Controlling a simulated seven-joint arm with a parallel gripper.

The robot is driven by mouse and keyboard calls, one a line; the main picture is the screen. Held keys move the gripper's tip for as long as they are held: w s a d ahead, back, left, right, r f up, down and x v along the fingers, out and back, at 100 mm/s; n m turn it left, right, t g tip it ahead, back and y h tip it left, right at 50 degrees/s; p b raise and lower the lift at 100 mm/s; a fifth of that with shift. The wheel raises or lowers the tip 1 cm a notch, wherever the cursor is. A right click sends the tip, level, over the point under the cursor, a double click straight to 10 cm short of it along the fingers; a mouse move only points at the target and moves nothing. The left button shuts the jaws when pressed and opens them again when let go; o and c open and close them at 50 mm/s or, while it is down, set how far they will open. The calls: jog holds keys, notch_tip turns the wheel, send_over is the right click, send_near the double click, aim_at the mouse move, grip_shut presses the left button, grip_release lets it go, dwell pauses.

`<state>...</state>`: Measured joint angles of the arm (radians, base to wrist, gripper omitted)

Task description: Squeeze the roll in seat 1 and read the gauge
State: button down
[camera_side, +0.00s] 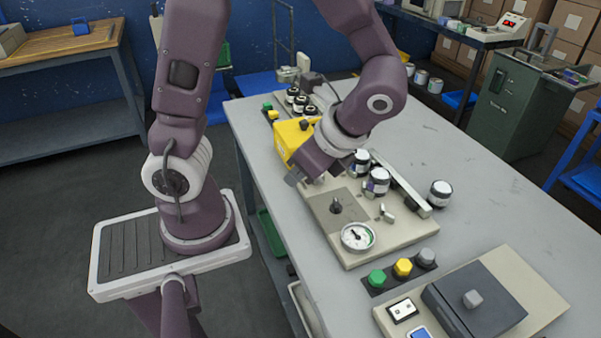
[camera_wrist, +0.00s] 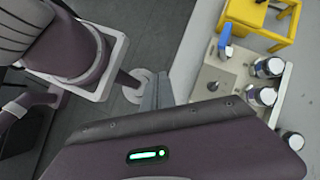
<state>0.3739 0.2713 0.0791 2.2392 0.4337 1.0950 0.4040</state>
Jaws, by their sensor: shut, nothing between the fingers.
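My gripper (camera_side: 293,177) is shut and empty. In the side view it hangs at the left edge of the fixture plate (camera_side: 390,244). In the wrist view its closed fingers (camera_wrist: 157,90) point over the floor, left of the fixture. Two dark rolls with white tops, one nearer (camera_side: 378,182) and one farther (camera_side: 360,163), stand on the plate, right of my gripper and apart from it. They also show in the wrist view (camera_wrist: 262,96). I cannot tell which is in seat 1. The round white gauge (camera_side: 357,237) is at the plate's front; its reading is too small to make out.
Another roll (camera_side: 441,193) stands on the table right of the plate. A yellow frame (camera_side: 289,135) stands behind my gripper. Green (camera_side: 376,278), yellow (camera_side: 403,267) and grey (camera_side: 425,257) knobs and a dark-lidded box (camera_side: 474,300) are in front. The right tabletop is clear.

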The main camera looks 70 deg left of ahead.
jog(key=w+a+f+m+t+y, duration=0.1)
jog(key=a+f+m+t+y, duration=0.1)
jog(key=f+m+y, duration=0.2)
jog(key=w+a+f+m+t+y, duration=0.2)
jog(key=f+m, duration=0.4)
jog(key=m, duration=0.4)
jog(key=w+a+f+m+t+y, duration=0.1)
jog(key=a+f+m+t+y, duration=0.1)
jog(key=f+m+y, duration=0.3)
jog(key=shift+w+a+f+m+t+y, duration=0.1)
jog(key=shift+w+a+m+t+y, duration=0.2)
jog(key=shift+m+y, duration=0.35)
jog(key=shift+a+f+m+t+y, duration=0.1)
jog(key=shift+m+t+y, duration=0.35)
jog(key=shift+m, duration=0.3)
jog(key=x, duration=1)
jog(key=shift+s, duration=0.1)
